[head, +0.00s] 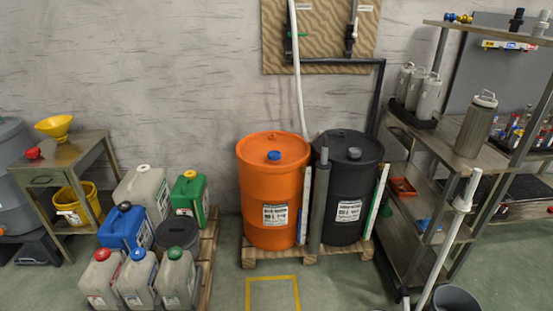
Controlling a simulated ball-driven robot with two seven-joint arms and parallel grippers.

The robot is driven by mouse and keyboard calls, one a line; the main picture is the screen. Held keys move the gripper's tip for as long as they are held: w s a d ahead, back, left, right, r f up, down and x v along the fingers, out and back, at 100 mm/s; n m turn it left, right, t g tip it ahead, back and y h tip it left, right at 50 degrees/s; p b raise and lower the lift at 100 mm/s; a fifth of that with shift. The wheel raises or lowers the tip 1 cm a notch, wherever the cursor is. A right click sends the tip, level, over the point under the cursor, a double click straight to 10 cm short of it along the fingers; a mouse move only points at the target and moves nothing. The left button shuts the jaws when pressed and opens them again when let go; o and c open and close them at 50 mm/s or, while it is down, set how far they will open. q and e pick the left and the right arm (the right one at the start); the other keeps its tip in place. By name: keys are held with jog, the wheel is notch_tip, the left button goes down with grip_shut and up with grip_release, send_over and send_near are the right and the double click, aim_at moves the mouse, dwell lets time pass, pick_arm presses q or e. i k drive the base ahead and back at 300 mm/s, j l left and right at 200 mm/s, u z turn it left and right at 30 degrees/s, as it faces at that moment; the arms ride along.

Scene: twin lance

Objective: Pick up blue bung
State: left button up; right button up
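A blue bung (274,155) sits on the top of the orange drum (262,195), towards its front. A duller blue-grey bung (354,153) sits on the top of the black drum (350,180), just to the right. Both drums stand upright side by side on a wooden pallet (310,256). Neither of my grippers shows in the head view.
Several jerrycans, including a blue one (124,228) and a green one (189,193), stand at the left front. A metal shelf unit (425,140) with flasks is on the right. A white pole (450,235) leans near it. A yellow floor outline (272,279) lies clear before the pallet.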

aim_at(273, 154)
jog(key=i+l, duration=0.2)
jog(key=i, duration=0.3)
jog(key=i+l, duration=0.2)
jog(key=i, duration=0.25)
jog(key=i+l, duration=0.2)
jog(key=i, duration=0.3)
